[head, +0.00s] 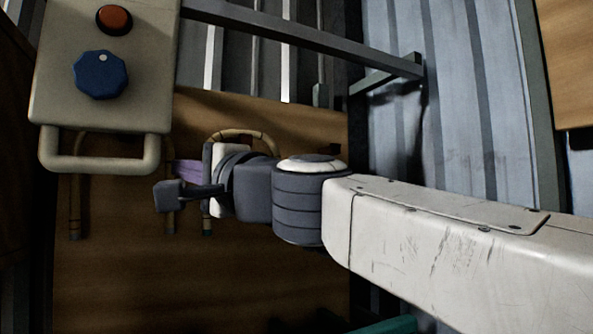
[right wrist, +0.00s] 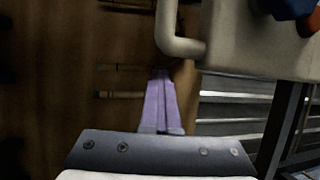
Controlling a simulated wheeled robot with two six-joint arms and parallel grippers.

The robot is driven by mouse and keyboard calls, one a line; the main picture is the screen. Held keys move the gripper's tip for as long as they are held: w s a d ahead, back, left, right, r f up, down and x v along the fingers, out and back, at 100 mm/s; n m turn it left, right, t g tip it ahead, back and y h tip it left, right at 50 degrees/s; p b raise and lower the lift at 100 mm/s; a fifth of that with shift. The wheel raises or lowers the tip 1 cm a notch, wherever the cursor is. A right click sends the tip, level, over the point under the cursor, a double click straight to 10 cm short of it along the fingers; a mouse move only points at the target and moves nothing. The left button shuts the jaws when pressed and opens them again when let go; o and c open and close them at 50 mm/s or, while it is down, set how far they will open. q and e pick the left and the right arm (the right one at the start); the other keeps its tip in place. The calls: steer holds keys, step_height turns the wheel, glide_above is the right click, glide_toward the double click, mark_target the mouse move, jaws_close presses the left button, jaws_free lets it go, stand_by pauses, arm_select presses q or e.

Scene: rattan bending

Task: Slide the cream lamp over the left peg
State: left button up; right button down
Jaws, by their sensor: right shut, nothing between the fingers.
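My right gripper (head: 187,173) reaches in from the right in the head view, in front of a wooden board. Its purple fingers are partly hidden behind my wrist and are shut and empty. The right wrist view shows the same purple fingers (right wrist: 161,98) together, pointing toward the board beside a cream handle. I cannot make out a cream lamp or a left peg in either view. Bent rattan canes are on the board; one arch (head: 242,133) shows above my right wrist and a straight leg (head: 75,205) shows at the left. My left gripper is not in view.
A cream control box (head: 110,75) with a red button (head: 114,20), a blue knob (head: 100,75) and a tubular handle (head: 100,165) stands close above and left of my right gripper. A grey metal bar (head: 310,38) crosses the top. The wooden board (head: 200,280) is bare lower down.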

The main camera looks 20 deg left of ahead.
steer(key=c, duration=1.5)
jaws_free()
steer(key=o, duration=0.8)
steer(key=b+v, duration=0.4)
steer(key=v, duration=0.6)
steer(key=shift+s+d, duration=0.15)
steer(key=shift+d, duration=0.1)
steer(key=shift+f, duration=0.1)
